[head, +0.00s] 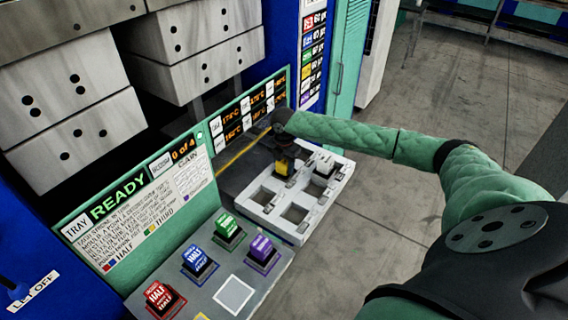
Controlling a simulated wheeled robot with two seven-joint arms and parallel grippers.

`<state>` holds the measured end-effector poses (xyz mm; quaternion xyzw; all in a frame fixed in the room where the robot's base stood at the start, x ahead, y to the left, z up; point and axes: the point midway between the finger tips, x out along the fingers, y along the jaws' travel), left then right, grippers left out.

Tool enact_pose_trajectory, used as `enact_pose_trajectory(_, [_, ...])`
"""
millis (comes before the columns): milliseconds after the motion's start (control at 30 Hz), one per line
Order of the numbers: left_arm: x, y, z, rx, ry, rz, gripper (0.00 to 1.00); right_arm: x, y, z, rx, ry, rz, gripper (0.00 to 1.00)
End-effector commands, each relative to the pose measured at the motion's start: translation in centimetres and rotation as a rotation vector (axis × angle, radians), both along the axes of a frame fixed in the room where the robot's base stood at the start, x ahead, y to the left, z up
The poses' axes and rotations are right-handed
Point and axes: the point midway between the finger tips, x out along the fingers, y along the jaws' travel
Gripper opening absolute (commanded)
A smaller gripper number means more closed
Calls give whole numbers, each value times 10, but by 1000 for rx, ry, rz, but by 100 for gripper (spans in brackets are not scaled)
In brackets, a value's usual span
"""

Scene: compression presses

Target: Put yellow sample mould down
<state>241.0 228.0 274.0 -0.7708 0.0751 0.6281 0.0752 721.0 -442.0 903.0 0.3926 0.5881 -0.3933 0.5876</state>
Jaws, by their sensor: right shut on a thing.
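The yellow sample mould (281,169) is at the far left part of the white tray (301,226), at or just above one of its square openings. I cannot tell whether it touches the tray. My right gripper (284,158) is pointed down and shut on the mould, hiding most of it. Two square openings in the near part of the tray are empty. A pale block (323,166) is at the tray's far right opening. My left gripper is not in view.
Red (162,299), blue (199,263), green (228,231) and purple (262,250) moulds stand on a grey shelf left of and nearer than the tray. A white square (233,295) there is bare. A sign panel reading READY (118,206) and large grey press blocks (210,35) stand behind.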

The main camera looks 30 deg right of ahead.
Motion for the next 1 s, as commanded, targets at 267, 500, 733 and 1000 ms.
enact_pose_trajectory(267, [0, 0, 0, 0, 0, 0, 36, 1, 0, 1, 0, -2, 0, 0])
enact_pose_trajectory(500, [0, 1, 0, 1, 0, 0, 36, 0, 0, -2, 0, 0, 1, 64])
enact_pose_trajectory(733, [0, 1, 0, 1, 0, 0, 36, 0, 0, -2, 0, 0, 1, 64])
enact_pose_trajectory(1000, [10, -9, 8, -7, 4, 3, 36, 1, 0, 15, 0, -3, 2, 64])
